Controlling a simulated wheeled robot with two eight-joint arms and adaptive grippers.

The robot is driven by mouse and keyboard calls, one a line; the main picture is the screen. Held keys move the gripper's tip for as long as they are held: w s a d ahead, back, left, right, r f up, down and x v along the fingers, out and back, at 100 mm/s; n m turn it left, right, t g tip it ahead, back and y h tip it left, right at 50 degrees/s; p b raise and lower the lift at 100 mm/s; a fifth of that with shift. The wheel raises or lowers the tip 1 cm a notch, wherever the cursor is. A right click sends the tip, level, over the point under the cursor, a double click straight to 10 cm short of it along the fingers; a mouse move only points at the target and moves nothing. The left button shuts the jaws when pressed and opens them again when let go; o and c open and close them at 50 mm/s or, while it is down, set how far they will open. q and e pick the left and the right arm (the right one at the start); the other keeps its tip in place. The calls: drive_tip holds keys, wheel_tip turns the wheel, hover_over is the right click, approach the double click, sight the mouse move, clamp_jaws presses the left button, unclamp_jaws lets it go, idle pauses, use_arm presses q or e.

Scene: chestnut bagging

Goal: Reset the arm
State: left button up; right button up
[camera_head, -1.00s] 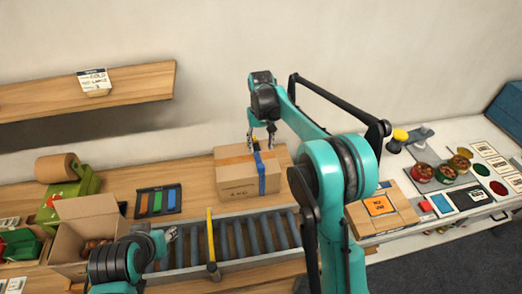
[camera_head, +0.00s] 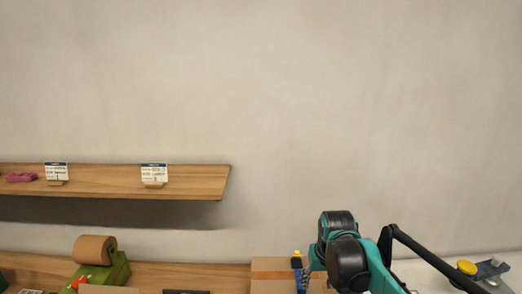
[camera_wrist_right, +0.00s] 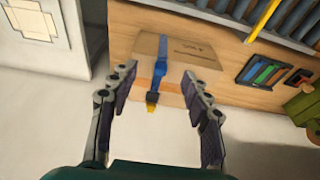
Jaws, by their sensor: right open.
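My right arm (camera_head: 345,255) comes in at the bottom right of the head view, its hand beside the cardboard box (camera_head: 268,271). In the right wrist view my right gripper (camera_wrist_right: 160,80) is open, with its two fingers spread and nothing between the pads. The cardboard box (camera_wrist_right: 190,58) lies beyond the fingertips. A blue strap-like item (camera_wrist_right: 160,68) with a black and yellow end runs over the box, and its upper end (camera_head: 297,263) shows in the head view. My left gripper is out of view.
A wooden shelf (camera_head: 110,181) with label cards is on the wall. A brown roll (camera_head: 95,249) on a green holder (camera_head: 112,271) stands at lower left. The wrist view shows conveyor rollers (camera_wrist_right: 231,10) and a dark tray (camera_wrist_right: 265,72) near the box. The wall above is clear.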

drive_tip(key=s+d+f+t+b, duration=0.1)
drive_tip(key=s+f+t+b, duration=0.1)
drive_tip(key=s+f, duration=0.3)
drive_tip(key=s+f+t+b, duration=0.2)
drive_tip(key=s+f, duration=0.3)
drive_tip(key=s, duration=0.8)
drive_tip(key=shift+s+d+f+b, duration=0.25)
drive_tip(key=shift+s+d+b, duration=0.1)
drive_tip(key=shift+b, duration=0.5)
idle(0.9)
